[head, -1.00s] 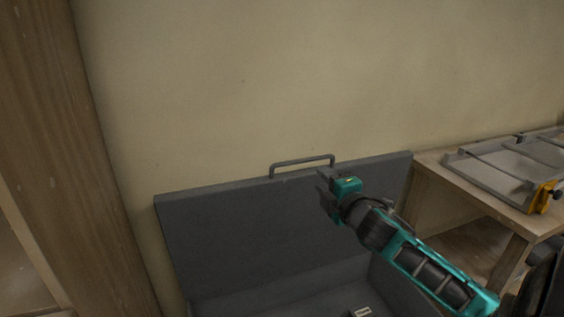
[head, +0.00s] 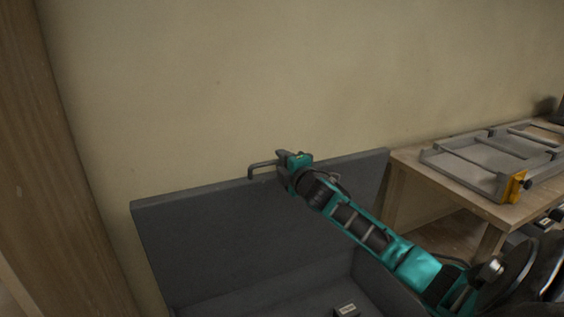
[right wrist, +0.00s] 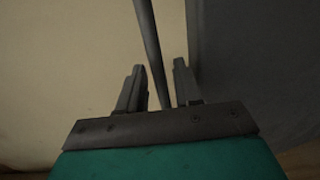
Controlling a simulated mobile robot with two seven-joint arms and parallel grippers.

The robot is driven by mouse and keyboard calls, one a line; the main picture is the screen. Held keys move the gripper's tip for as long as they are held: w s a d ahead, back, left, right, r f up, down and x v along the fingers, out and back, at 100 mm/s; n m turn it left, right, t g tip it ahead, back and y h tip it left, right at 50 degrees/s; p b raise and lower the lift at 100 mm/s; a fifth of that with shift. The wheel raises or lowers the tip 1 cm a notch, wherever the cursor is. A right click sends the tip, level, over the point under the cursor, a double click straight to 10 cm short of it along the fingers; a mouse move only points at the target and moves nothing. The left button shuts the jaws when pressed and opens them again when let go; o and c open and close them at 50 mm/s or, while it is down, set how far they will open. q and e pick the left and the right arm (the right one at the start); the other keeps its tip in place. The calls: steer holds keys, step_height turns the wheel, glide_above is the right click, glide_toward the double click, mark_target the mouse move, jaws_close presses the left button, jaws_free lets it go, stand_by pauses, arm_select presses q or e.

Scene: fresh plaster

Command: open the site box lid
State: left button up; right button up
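The grey site box lid (head: 240,237) stands raised, close to the plaster wall, with the box interior (head: 290,292) showing below it. A grey bar handle (head: 262,164) is on the lid's top edge. My right gripper (head: 283,158) is at the right part of the handle and covers its right end. In the right wrist view the handle bar (right wrist: 151,45) runs between the two fingers (right wrist: 157,82), which are apart with gaps beside the bar. The lid's face (right wrist: 255,60) is to the right there. My left gripper is not in view.
A small dark block with a pale label (head: 346,310) lies in the box. A wooden bench (head: 440,190) at the right carries a grey metal frame tool with a yellow part (head: 515,186). A wooden post (head: 60,160) stands at the left.

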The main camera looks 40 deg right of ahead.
steer(key=shift+w+d, duration=0.15)
steer(key=shift+w, duration=0.35)
steer(key=shift+c, duration=0.3)
jaws_close()
